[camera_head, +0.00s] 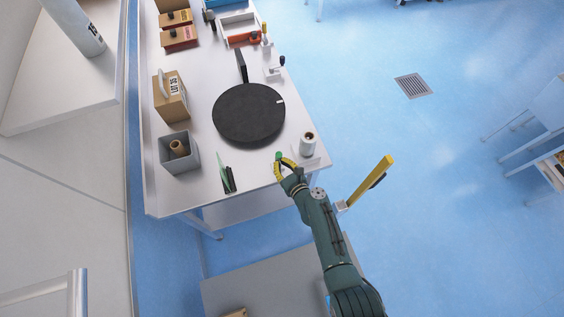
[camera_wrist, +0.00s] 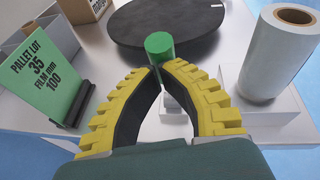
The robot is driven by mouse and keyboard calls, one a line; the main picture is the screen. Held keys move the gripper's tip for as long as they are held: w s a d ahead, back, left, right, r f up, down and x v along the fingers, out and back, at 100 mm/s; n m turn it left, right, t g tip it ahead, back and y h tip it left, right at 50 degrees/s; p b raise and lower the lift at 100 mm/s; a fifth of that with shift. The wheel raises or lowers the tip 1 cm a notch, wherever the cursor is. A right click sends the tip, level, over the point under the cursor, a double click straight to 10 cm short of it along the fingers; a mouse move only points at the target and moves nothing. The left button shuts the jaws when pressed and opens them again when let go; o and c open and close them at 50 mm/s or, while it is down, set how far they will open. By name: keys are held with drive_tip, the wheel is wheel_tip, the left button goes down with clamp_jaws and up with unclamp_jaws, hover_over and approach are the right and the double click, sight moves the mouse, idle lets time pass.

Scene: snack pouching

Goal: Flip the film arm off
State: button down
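A lever with a round green knob (camera_wrist: 159,45) stands near the table's front right corner, and the knob also shows in the head view (camera_head: 278,156). I take this lever to be the film arm's switch. My gripper (camera_wrist: 159,68) has yellow ridged fingers that meet around the lever's thin stem, just below the knob. In the head view my gripper (camera_head: 282,162) is at the table's front edge. A white film roll (camera_wrist: 279,55) stands upright on a white base to the right, apart from my fingers.
A green sign on a dark stand (camera_wrist: 43,70) reads "PALLET LOT 35 FILM mm 100", left of my gripper. A black round turntable (camera_head: 249,113) lies behind. A grey bin (camera_head: 180,160) with a brown roll and a cardboard box (camera_head: 170,97) stand at the left.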

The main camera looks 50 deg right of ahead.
drive_tip(key=shift+w+d+r, duration=0.3)
drive_tip(key=shift+w+d, duration=0.05)
drive_tip(key=shift+w, duration=0.2)
drive_tip(key=s+a+r+p, duration=0.3)
drive_tip(key=s+r+p, duration=0.3)
drive_tip(key=s+p, duration=0.1)
drive_tip(key=shift+r, duration=0.25)
